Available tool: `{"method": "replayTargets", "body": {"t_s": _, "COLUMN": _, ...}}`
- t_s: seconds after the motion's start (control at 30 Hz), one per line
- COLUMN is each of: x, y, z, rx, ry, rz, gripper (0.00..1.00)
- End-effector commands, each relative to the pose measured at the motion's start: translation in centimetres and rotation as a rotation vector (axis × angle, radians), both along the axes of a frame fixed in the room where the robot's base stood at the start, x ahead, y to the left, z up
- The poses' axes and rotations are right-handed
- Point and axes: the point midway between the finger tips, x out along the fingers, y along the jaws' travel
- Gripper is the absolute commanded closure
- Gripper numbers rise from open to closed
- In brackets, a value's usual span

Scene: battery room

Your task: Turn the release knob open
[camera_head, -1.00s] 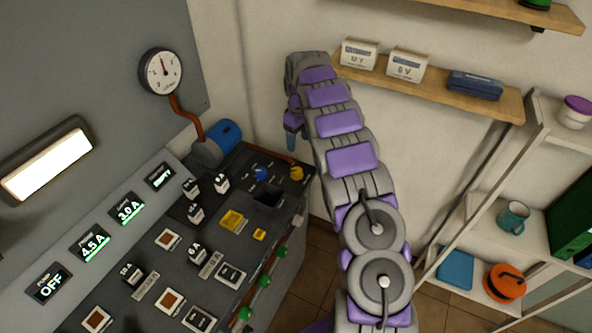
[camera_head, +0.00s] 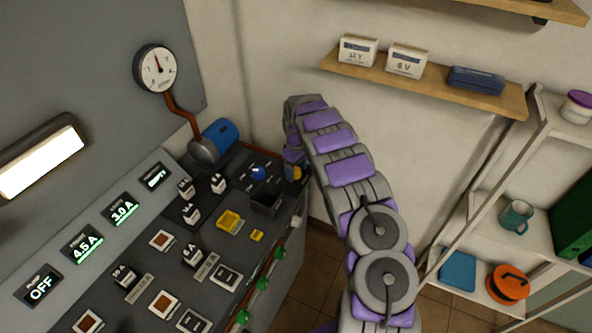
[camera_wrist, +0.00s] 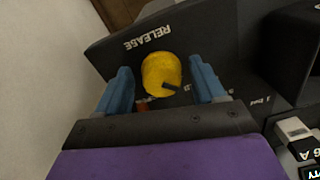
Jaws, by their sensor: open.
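The release knob (camera_wrist: 161,73) is a yellow round knob with a dark pointer mark, on a dark panel below the upside-down word RELEASE in the wrist view. My gripper (camera_wrist: 163,84) is open, with one blue finger on each side of the knob and a visible gap to both. In the head view the knob (camera_head: 297,173) shows at the far right end of the console, partly behind my arm. My gripper's fingers are mostly hidden there by my arm.
The console (camera_head: 215,262) carries a blue knob (camera_head: 258,173), a dark open bin (camera_head: 266,199), yellow blocks (camera_head: 229,221) and several labelled white-and-black blocks. A blue cylinder (camera_head: 220,136) stands at its back. A wall shelf (camera_head: 430,84) is above right.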

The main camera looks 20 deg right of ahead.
Motion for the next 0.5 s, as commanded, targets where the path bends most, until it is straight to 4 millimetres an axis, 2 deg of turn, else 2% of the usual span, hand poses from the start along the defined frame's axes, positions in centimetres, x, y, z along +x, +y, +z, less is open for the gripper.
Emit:
{"method": "replayTargets", "body": {"t_s": 0.2, "x": 0.02, "y": -0.01, "z": 0.03, "rx": -0.001, "ry": 0.0, "rz": 0.0, "gripper": 0.32}}
{"method": "replayTargets", "body": {"t_s": 0.5, "x": 0.04, "y": -0.01, "z": 0.03, "rx": 0.0, "ry": -0.001, "rz": 0.001, "gripper": 0.61}}
